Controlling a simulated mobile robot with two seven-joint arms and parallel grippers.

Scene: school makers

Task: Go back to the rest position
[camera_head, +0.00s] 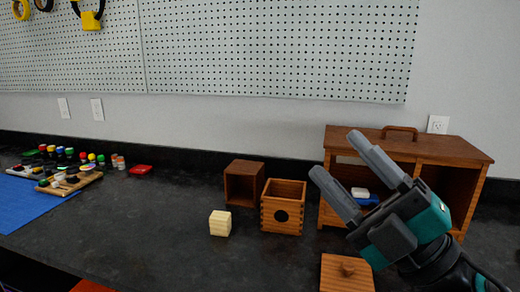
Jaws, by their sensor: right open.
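My right gripper (343,172) is at the right of the head view, raised above the dark counter with its two grey fingers pointing up and left. The fingers are apart, and nothing shows between them. It stands in front of a wooden cabinet (440,151) and hides part of it. My left gripper is not in view.
On the dark counter (150,225) stand a pale wooden block (220,223), an open wooden box with a round hole (283,192), a darker box (241,180) and a knobbed lid (335,278). Small coloured items and a blue mat (30,205) lie left. The centre-left counter is clear.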

